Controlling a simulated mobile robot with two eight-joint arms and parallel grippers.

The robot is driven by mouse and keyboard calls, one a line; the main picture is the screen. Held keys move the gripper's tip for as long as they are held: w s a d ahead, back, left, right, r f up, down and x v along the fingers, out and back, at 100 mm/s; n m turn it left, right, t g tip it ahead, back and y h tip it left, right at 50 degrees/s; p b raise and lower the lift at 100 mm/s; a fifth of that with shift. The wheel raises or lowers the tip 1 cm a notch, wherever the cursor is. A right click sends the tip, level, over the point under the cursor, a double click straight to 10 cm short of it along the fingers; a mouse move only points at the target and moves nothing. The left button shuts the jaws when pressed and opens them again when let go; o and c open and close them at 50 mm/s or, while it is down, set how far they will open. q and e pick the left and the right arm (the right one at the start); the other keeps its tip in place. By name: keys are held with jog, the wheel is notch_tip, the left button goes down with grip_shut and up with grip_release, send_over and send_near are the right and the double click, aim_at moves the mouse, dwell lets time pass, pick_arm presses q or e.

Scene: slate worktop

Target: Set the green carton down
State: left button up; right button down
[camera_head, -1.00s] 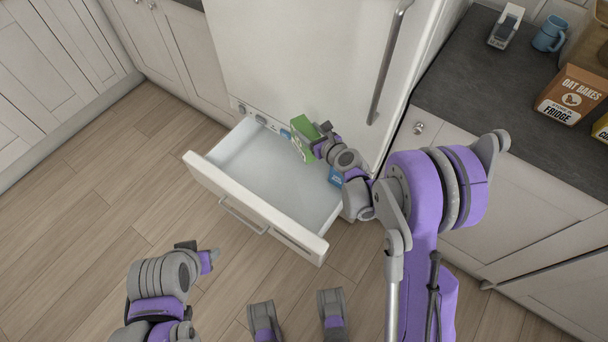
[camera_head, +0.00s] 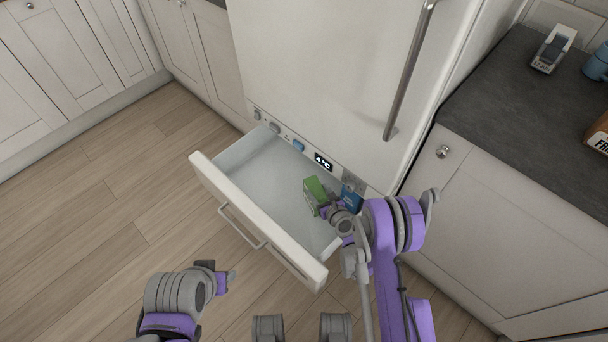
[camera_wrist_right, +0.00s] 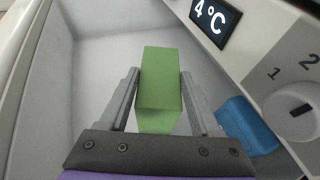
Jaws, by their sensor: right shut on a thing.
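The green carton (camera_head: 314,191) is at the right part of the open white drawer (camera_head: 272,168). My right gripper (camera_head: 322,207) is shut on it. In the right wrist view the carton (camera_wrist_right: 160,85) sits between the two grey fingers (camera_wrist_right: 160,95), with the pale drawer floor (camera_wrist_right: 100,75) beyond it. I cannot tell whether the carton touches the floor. A blue item (camera_wrist_right: 246,125) lies to the right of the carton, and also shows in the head view (camera_head: 352,198). My left gripper (camera_head: 226,279) is low at the left, away from the drawer; its fingers are not clear.
A display reading 4 °C (camera_head: 323,161) and a dial (camera_wrist_right: 292,110) are on the panel at the drawer's back. The fridge door (camera_head: 320,70) stands above. The drawer's left part is empty. A slate worktop (camera_head: 500,100) is at the right.

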aim_at(322, 202)
notch_tip(322, 202, down, 4)
jog(key=shift+r, duration=0.1)
jog(key=w+a+f+b, duration=0.1)
jog(key=w+a, duration=0.4)
jog(key=w, duration=0.7)
jog(key=shift+b, duration=0.3)
jog(key=shift+f, duration=0.15)
jog(key=shift+c, duration=0.4)
grip_release()
